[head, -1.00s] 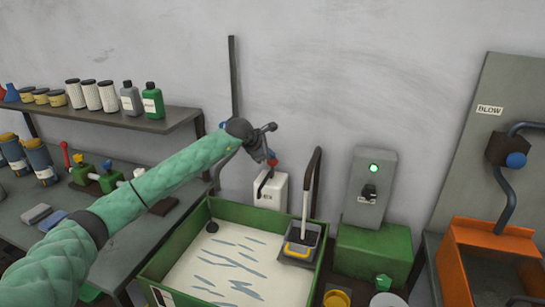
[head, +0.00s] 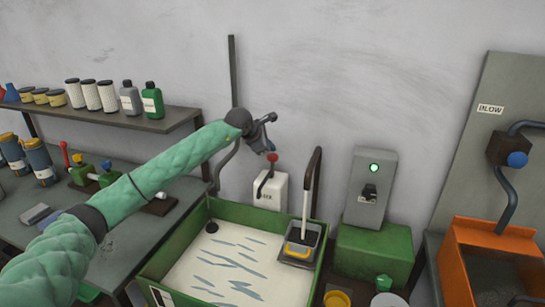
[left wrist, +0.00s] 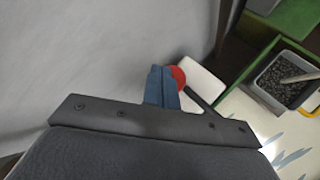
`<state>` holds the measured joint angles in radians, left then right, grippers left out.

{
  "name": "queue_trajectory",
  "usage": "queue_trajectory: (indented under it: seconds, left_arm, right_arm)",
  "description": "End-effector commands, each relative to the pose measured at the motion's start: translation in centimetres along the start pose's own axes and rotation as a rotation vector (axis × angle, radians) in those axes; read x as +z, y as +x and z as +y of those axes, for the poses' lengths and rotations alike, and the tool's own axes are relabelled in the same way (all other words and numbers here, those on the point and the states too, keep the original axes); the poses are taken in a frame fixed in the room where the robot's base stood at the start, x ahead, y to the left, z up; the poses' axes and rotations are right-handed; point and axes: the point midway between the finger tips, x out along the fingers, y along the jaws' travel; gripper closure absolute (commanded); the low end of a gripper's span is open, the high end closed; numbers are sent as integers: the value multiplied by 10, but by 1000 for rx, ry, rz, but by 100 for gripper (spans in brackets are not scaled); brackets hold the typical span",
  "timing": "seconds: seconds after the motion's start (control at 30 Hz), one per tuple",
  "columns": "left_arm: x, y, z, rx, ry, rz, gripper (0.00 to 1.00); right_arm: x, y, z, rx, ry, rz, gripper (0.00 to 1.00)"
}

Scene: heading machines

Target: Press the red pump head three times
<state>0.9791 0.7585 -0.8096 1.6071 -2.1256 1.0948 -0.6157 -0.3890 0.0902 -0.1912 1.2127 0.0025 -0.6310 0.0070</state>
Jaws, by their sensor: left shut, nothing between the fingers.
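The red pump head (head: 272,157) tops a white dispenser bottle (head: 270,190) against the wall, behind the green-rimmed tray. My left gripper (head: 270,147) is just above the pump head, with its blue fingers shut and empty. In the left wrist view the shut fingers (left wrist: 161,86) partly cover the red pump head (left wrist: 178,76), and part of the white bottle (left wrist: 204,82) shows beside it. I cannot tell whether the fingertips touch the pump head. My right gripper is not in view.
The green tray (head: 160,262) with a whitish, streaked bed stands in front of the bottle. A dark post with a curved top (head: 313,180) rises right of the bottle. A grey switch box (head: 371,190) stands further right. A shelf of bottles (head: 150,118) is at left.

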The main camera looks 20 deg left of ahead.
Motion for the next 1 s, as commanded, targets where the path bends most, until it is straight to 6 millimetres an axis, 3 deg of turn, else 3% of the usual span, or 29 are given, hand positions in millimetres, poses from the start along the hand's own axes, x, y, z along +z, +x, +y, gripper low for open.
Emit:
queue_trajectory:
  seconds: [0.37, 1.0]
  left_arm:
    - [2, -2, 2, 0, 0, 0, 100]
    - [25, -34, 25, 0, 1, 0, 100]
  right_arm:
    - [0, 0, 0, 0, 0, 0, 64]
    - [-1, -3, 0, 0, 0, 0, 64]
